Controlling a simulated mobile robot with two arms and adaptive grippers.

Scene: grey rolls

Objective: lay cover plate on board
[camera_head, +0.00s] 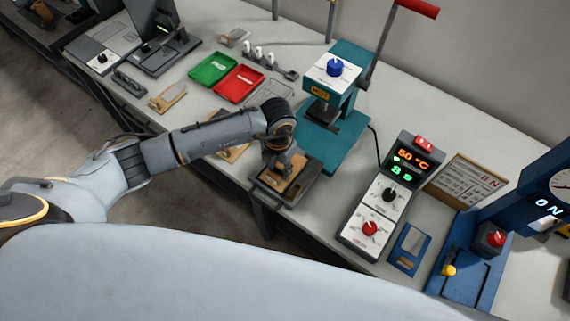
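My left gripper (287,168) points down over a dark flat tray or plate (310,181) at the front edge of the bench. A brown, wood-coloured piece (296,188) lies there, right under the fingers. Its far side is hidden by the gripper. I cannot tell whether the fingers touch or hold it, nor whether it is the board or the cover plate. Another tan flat piece (236,154) lies partly hidden behind my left forearm. A small tan board with a clip-like part (168,98) lies farther left. My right gripper is not in view.
A teal press (335,142) with a red-handled lever (416,8) stands behind the gripper. A control box (380,200) with a lit display stands to the right. Green (213,68) and red (238,84) trays lie behind the forearm. A blue machine (480,250) stands far right.

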